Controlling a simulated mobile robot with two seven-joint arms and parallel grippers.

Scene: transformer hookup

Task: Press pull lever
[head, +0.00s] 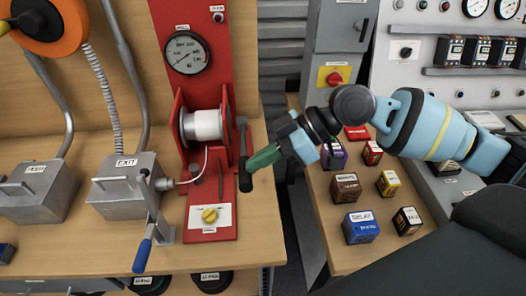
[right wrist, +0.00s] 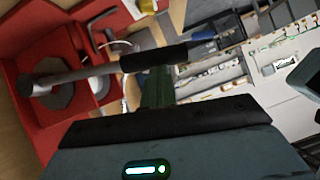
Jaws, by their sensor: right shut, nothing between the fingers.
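The pull lever (head: 244,180) is a grey rod with a black grip, hanging on the right side of the red winch stand (head: 222,90). In the right wrist view the lever (right wrist: 155,58) lies across the picture, its black grip just beyond my fingers. My right gripper (head: 258,160) has green fingers, shut and empty, pointing left with their tips beside the black grip. In the right wrist view the fingers (right wrist: 158,88) seem to meet or nearly meet the grip; contact is not certain. My left gripper is not in view.
A grey EXIT box (head: 125,185) with a blue-handled lever (head: 143,255) stands left. Small labelled boxes, including a blue one (head: 361,228), occupy the right bench. A gap separates the benches.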

